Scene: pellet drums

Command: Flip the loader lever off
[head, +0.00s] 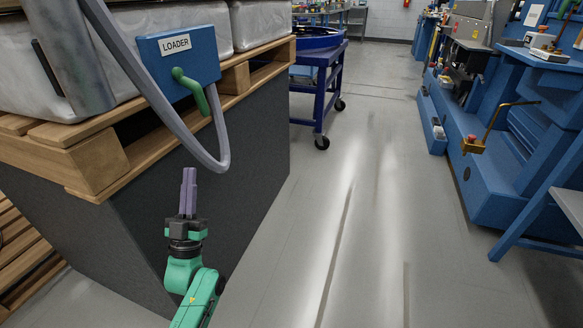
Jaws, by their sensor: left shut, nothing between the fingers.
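The loader box (180,62) is blue with a white LOADER label, in the upper left of the head view, at the edge of the wooden pallet. The green loader lever (190,88) is on its front, its free end slanting down to the right. My left gripper (188,172) is below the lever, apart from it, with its purple fingers pointing up. The fingers are shut together with nothing between them. My right gripper is not in view.
A grey hose (168,112) hangs in a loop between the lever and my left gripper. The wooden pallet (98,163) rests on a dark block (225,175). A blue cart (318,85) stands behind. Blue machinery (480,165) lines the right; the floor between is clear.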

